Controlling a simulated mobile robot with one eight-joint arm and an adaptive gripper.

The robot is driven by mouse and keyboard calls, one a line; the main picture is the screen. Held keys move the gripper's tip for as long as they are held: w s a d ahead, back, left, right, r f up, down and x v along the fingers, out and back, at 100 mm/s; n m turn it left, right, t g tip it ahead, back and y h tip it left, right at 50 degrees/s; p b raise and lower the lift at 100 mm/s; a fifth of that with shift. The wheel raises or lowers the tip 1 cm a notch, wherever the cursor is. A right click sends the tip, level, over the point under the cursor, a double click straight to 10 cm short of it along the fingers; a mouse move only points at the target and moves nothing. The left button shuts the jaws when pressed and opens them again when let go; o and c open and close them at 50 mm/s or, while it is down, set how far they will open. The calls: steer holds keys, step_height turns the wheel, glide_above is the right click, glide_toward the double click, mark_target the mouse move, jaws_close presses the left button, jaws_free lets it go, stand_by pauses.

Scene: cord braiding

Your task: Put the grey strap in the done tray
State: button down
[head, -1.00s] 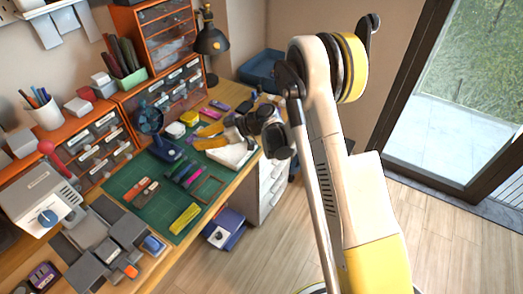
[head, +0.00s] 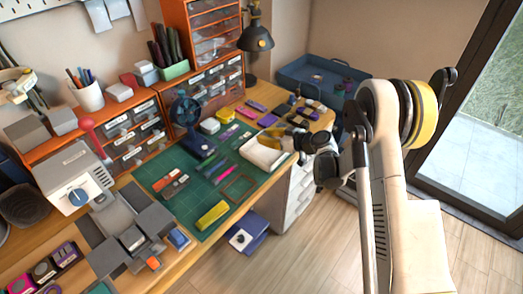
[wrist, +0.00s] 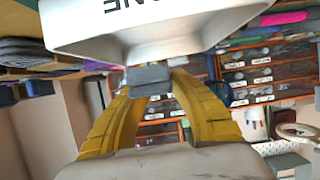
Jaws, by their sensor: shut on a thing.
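The done tray (head: 258,160) is a white, shallow tray at the right end of the green mat in the head view. In the wrist view the tray (wrist: 190,30) fills the top, with upside-down lettering ending in "ONE" on it. My gripper (head: 272,140) is at the tray's back right side in the head view. In the wrist view its yellow fingers (wrist: 150,88) are shut on the grey strap (wrist: 150,76), of which a short grey piece shows at the fingertips, close to the tray's rim. The head view does not show the strap clearly. Whether it touches the tray I cannot tell.
A green mat (head: 160,170) holds a yellow bundle (head: 212,215), a brown frame (head: 238,188) and several strips. Several small coloured items lie behind the tray. A blue bin (head: 300,68) is at the back.

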steer(key=shift+w+a+f, duration=0.15)
steer(key=shift+a+f, duration=0.45)
steer(key=shift+a, duration=0.3)
step_height(320, 180, down, 4)
steer(key=b, duration=0.2)
steer(key=shift+f+b, duration=0.1)
steer(key=shift+b, duration=0.25)
steer(key=c, duration=1.3)
jaws_free()
steer(key=shift+o, duration=0.2)
